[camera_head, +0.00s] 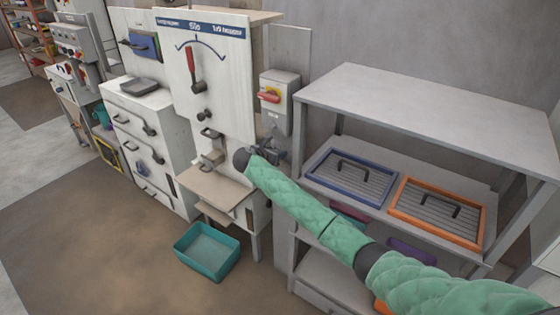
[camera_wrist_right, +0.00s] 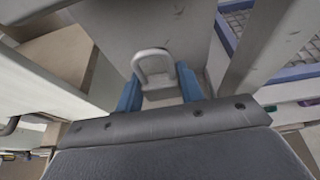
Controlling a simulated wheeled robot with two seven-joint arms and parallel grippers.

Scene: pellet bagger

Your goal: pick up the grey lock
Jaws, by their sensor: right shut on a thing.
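The grey lock (camera_wrist_right: 160,95) shows in the right wrist view, with its rounded shackle pointing away from my wrist. My right gripper (camera_wrist_right: 160,86) is shut on its body, one blue finger on each side. In the head view my right gripper (camera_head: 272,151) is beside the white silo panel machine, below the switch box; the lock is too small and covered to make out there. My left gripper is not in view.
The machine's panel (camera_head: 222,75) has a red-handled lever (camera_head: 192,68). A switch box (camera_head: 279,100) with a red handle hangs near my right gripper. A grey shelf rack (camera_head: 430,100) holds blue (camera_head: 311,172) and orange (camera_head: 401,207) framed trays. A teal bin (camera_head: 207,270) stands on the floor.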

